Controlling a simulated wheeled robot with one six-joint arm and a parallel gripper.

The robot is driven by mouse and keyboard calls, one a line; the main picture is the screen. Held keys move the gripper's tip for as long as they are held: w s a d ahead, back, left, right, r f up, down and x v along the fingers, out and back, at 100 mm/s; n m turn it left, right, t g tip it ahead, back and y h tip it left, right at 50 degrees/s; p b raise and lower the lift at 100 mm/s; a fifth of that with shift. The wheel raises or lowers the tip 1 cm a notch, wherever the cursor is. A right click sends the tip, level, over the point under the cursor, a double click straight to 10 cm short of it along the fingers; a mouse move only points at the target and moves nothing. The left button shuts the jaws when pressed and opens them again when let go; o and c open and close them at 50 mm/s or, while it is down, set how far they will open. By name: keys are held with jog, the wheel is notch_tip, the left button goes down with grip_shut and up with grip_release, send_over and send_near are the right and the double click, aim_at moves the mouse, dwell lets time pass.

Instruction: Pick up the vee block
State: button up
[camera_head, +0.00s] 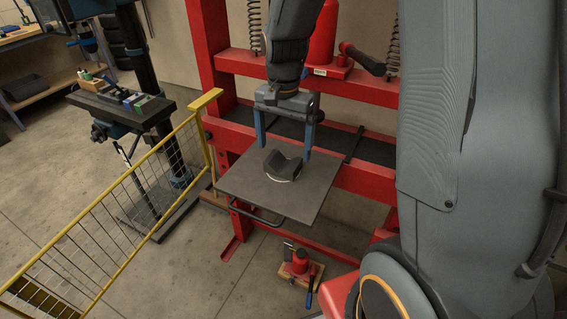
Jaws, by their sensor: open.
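The vee block (283,166) is a small dark block with a curved notch in its top. It sits near the middle of a grey square plate (243,187) at the front of a red press frame. A light rim or ring shows under the block. My gripper (284,150) is open and points down over the plate. Its blue fingers are spread, one toward the left of the block and one toward the right. I cannot tell whether the fingertips touch the plate. Nothing is held.
The red frame (207,45) stands right behind the plate, with springs and a red jack above. A yellow mesh guard (110,208) stands to the left. A red bottle jack (300,262) sits on the floor below.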

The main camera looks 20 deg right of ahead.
aim_at(283, 166)
jog(key=shift+w+f+p, duration=0.1)
jog(key=shift+f+p, duration=0.5)
jog(key=shift+f, duration=1.5)
jog(key=shift+c, duration=0.4)
jog(key=c, duration=2)
jog(key=shift+c, duration=0.2)
jog(key=shift+w+r, duration=0.1)
jog(key=shift+r, duration=0.05)
